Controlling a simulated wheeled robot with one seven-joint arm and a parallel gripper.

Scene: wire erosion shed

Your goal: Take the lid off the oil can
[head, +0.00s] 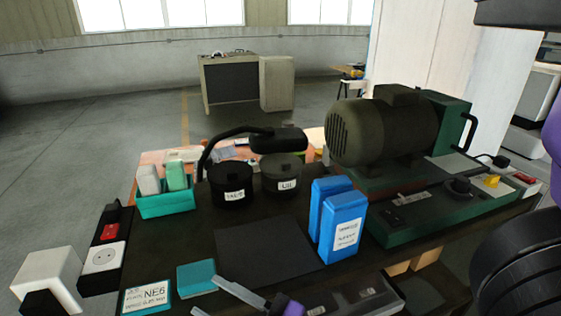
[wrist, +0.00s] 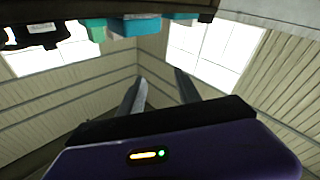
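Two round dark cans with dark lids stand side by side at the back of the dark bench in the head view. The left can (head: 231,185) and the right can (head: 283,176) each carry a white label, too small to read surely, so I cannot tell which is the oil can. Both lids look seated. My gripper (head: 206,297) is at the bottom of the head view, low at the bench's front, apart from both cans. In the wrist view my gripper (wrist: 160,76) has its two grey fingers spread with nothing between them.
A black lamp head (head: 278,140) hangs just behind and above the cans. Blue boxes (head: 343,224) stand to their right, before a large motor (head: 382,128). A teal tray (head: 166,205) is at left. A dark mat (head: 262,252) lies clear in front of the cans.

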